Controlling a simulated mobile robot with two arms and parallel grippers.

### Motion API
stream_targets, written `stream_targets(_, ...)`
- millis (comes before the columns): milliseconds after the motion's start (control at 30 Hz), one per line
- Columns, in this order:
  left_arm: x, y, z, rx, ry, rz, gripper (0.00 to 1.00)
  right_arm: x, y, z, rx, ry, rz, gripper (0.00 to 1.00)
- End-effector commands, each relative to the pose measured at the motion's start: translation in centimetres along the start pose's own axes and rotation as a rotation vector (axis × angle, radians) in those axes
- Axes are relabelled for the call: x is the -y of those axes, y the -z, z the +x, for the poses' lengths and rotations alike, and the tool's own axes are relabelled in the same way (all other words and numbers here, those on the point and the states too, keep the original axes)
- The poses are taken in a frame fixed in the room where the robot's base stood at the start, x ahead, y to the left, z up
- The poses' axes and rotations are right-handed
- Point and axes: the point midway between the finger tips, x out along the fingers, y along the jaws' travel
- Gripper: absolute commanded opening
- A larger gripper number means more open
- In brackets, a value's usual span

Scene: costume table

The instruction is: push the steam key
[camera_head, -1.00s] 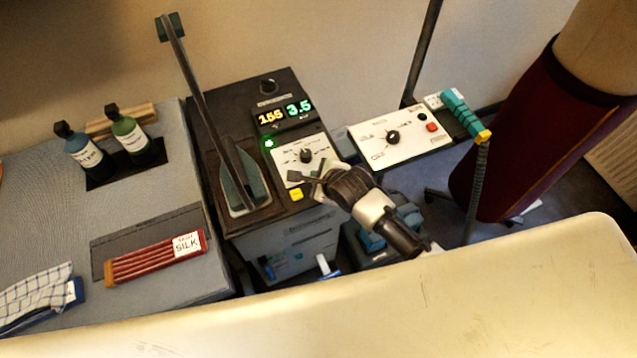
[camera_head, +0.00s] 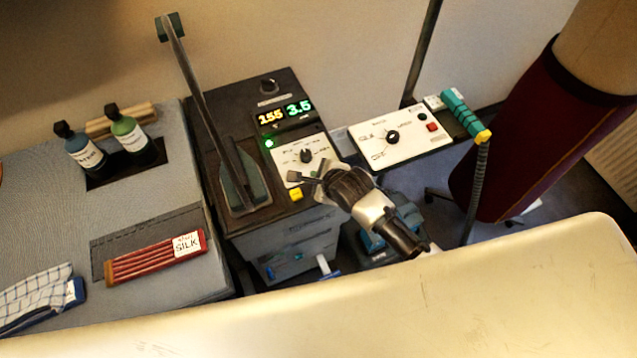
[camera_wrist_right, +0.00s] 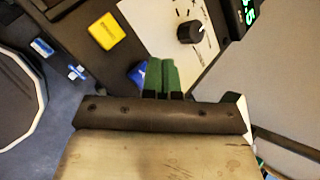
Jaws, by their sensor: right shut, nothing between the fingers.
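The dark machine (camera_head: 225,130) has a white control panel with a black knob (camera_head: 306,156) and a yellow key (camera_head: 296,195). In the right wrist view, the yellow key (camera_wrist_right: 106,32) and a blue key (camera_wrist_right: 139,73) with a white mark lie along the panel's edge. I cannot read which key is marked steam. My right gripper (camera_head: 318,181) is over the panel's near right edge, hiding the blue key in the head view. Its green fingers (camera_wrist_right: 162,66) are shut and empty, just right of the blue key and partly covering it. Contact cannot be told. My left gripper is out of view.
A tall lever (camera_head: 190,85) rises from the machine's left side. Lit displays (camera_head: 285,113) sit behind the knob. A second white panel (camera_head: 400,135) with a red button stands to the right. Bottles (camera_head: 130,135) and a red SILK box (camera_head: 150,259) are on the left table.

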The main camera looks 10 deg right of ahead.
Motion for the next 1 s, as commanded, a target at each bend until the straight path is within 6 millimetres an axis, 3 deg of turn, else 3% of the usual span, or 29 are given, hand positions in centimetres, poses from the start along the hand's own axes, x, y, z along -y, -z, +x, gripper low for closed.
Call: stream_targets(1000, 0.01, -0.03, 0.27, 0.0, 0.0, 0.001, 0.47, -0.68, 0.63, 0.85, 0.0, -0.001, 0.001, 0.0)
